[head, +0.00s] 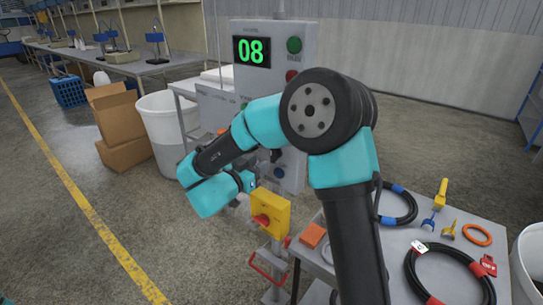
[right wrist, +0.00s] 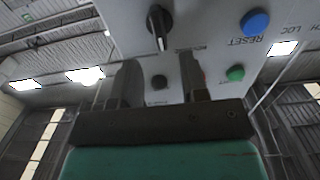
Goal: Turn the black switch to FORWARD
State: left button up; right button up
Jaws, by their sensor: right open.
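The black switch (right wrist: 158,28) is a round knob with a pointer bar and a pale mark, on the grey panel face at the top of the right wrist view. Its position label is too small to read. My right gripper (right wrist: 160,72) is open and empty. Its two dark fingers point at the panel, just below the switch in that picture and apart from it. In the head view my right arm crosses in front of the grey control box (head: 300,48), and I cannot make out the switch or the fingertips there. My left gripper is not in view.
A blue RESET button (right wrist: 254,22) and a green button (right wrist: 235,73) sit near the switch. A yellow box with a red knob (head: 266,220) stands below the panel. A table (head: 392,250) at right holds coiled hoses. A white bin (head: 160,125) stands left.

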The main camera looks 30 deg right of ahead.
aim_at(271, 156)
jog(key=x, duration=0.7)
jog(key=shift+s, duration=0.1)
jog(key=shift+c, duration=0.2)
grip_shut()
